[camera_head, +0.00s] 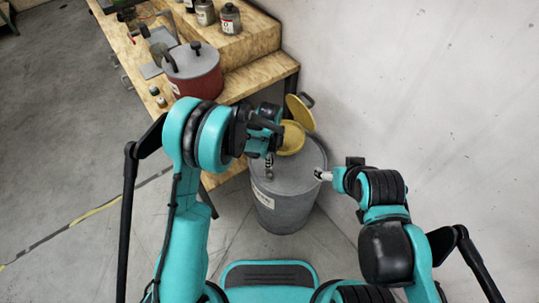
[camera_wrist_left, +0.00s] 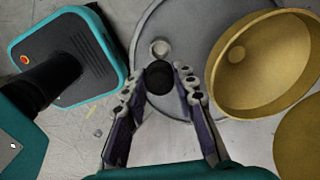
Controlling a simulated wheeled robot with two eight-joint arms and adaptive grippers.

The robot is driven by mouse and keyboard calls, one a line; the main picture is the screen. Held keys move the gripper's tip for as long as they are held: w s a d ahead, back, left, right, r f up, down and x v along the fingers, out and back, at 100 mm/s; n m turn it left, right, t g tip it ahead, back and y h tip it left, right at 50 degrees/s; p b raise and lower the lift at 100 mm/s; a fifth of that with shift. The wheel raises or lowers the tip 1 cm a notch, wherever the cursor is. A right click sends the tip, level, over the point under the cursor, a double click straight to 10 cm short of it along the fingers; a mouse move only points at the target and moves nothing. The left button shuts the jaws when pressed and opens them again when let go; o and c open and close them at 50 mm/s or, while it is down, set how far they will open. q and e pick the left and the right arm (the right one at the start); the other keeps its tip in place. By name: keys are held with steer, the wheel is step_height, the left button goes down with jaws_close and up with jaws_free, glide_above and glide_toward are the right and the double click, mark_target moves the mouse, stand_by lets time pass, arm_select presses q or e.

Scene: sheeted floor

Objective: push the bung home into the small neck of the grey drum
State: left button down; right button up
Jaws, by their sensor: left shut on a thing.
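The grey drum (camera_head: 285,212) stands on the floor beside the workbench; its flat lid also shows in the left wrist view (camera_wrist_left: 205,35). The small neck (camera_wrist_left: 159,47) is a pale round fitting near the lid's edge. My left gripper (camera_head: 268,166) is over the drum's top, shut on the black bung (camera_wrist_left: 159,78). In the left wrist view the bung sits between the fingertips, just short of the neck in the picture; its height above the lid cannot be told. My right gripper (camera_head: 322,175) is at the drum's right edge, its jaws too small to read.
A yellow funnel-like dish (camera_head: 292,138) is at the drum's far side, close to my left gripper; it also shows in the left wrist view (camera_wrist_left: 255,75). A second yellow piece (camera_head: 299,112) is behind it. The workbench (camera_head: 255,78) carries a red pot (camera_head: 193,75). A white wall (camera_head: 430,90) is on the right.

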arm_select(q)
steer(key=shift+f, duration=0.1)
steer(key=shift+f+b, duration=2.55)
steer(key=shift+f, duration=0.3)
steer(key=shift+b, duration=0.45)
steer(key=shift+f, duration=1.45)
steer(key=c, duration=1.1)
jaws_free()
steer(key=shift+c, duration=0.2)
step_height(320, 180, up, 12)
